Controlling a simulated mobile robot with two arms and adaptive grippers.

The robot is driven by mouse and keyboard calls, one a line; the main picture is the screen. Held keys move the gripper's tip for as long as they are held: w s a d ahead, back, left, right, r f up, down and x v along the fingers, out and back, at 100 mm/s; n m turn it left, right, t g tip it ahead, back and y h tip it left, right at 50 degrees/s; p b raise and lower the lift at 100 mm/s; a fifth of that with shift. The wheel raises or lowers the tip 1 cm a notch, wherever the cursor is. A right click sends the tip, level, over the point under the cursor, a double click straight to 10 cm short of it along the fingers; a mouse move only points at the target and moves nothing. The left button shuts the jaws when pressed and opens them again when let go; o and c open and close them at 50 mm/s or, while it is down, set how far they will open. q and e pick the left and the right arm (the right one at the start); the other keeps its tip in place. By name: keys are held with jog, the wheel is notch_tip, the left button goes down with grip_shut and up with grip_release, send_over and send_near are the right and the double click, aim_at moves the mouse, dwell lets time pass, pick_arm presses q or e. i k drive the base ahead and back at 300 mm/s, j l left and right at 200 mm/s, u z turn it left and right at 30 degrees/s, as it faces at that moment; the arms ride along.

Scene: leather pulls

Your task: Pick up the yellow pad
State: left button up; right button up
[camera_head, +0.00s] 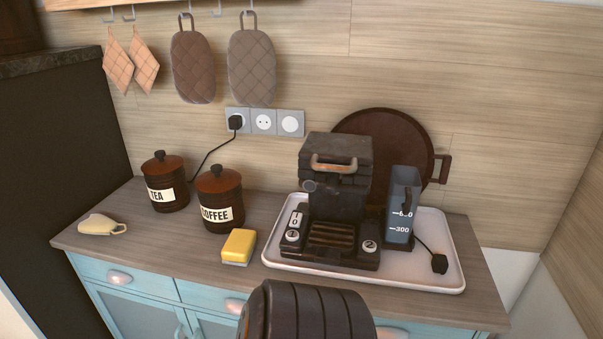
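The yellow pad (239,245) is a small block, yellow on top with a paler layer along its lower front. It lies on the wooden counter (168,236), near the front edge, just left of the white tray and in front of the coffee canister. Nothing covers it. Neither of my grippers can be made out in the head view. A dark ribbed part, probably of my own arm, rises at the bottom centre, in front of the counter and below the pad; no fingers show on it.
A white tray (449,273) holds a dark coffee machine (340,205) and a blue-grey water tank (402,205). Tea (167,184) and coffee (219,197) canisters stand behind the pad. A cream object (101,225) lies far left. The counter left of the pad is clear.

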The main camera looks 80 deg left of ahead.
aim_at(239, 247)
jog(key=u, duration=3.15)
jog(key=i+j, duration=0.05)
